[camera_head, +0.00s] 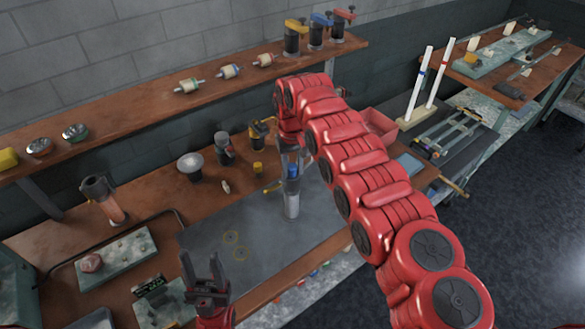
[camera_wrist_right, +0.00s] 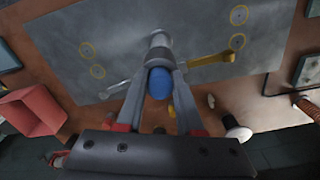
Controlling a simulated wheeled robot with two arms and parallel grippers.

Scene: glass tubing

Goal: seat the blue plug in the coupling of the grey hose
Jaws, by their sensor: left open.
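The blue plug (camera_head: 292,171) is between the fingers of my right gripper (camera_head: 290,160), over the grey mat. In the right wrist view the blue plug (camera_wrist_right: 159,84) shows as a rounded blue end, with a finger close against each side. A grey upright cylinder (camera_head: 291,204) stands directly below the plug, in line with it; it also shows in the right wrist view (camera_wrist_right: 159,43). It looks like the coupling; how deep the plug sits in it is hidden. No hose run is clear. My left gripper (camera_head: 201,262) is open and empty near the front edge.
A yellow lever (camera_wrist_right: 211,60) sticks out beside the cylinder. The grey mat (camera_head: 225,268) has bare room to the left. Behind it stand a white-topped round stand (camera_head: 190,163) and small dark fittings. A red bin (camera_head: 380,124) lies behind my right arm.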

